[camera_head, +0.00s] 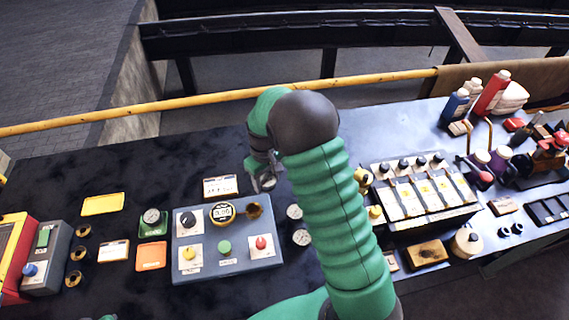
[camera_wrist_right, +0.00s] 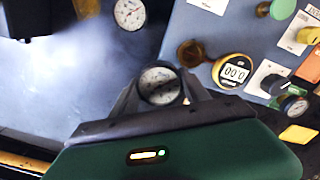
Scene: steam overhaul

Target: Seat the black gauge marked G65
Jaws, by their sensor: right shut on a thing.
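My right gripper (camera_head: 262,180) is above the table, just behind and right of the grey-blue panel (camera_head: 215,272). It is shut on a round gauge with a dark rim and pale dial (camera_wrist_right: 160,86), which sits between the fingers in the right wrist view. Its marking is too small to read. The panel has an empty brass-rimmed socket (camera_head: 254,211) at its upper right. That socket (camera_wrist_right: 190,53) shows ahead of the held gauge, apart from it, in the right wrist view. A yellow-ringed digital gauge (camera_head: 222,212) sits beside the socket.
Two loose gauges (camera_head: 294,211) (camera_head: 301,237) lie right of the panel, near my right arm. Another gauge (camera_head: 151,216) sits on a green block at left. A sloped switch unit (camera_head: 425,190) is at right.

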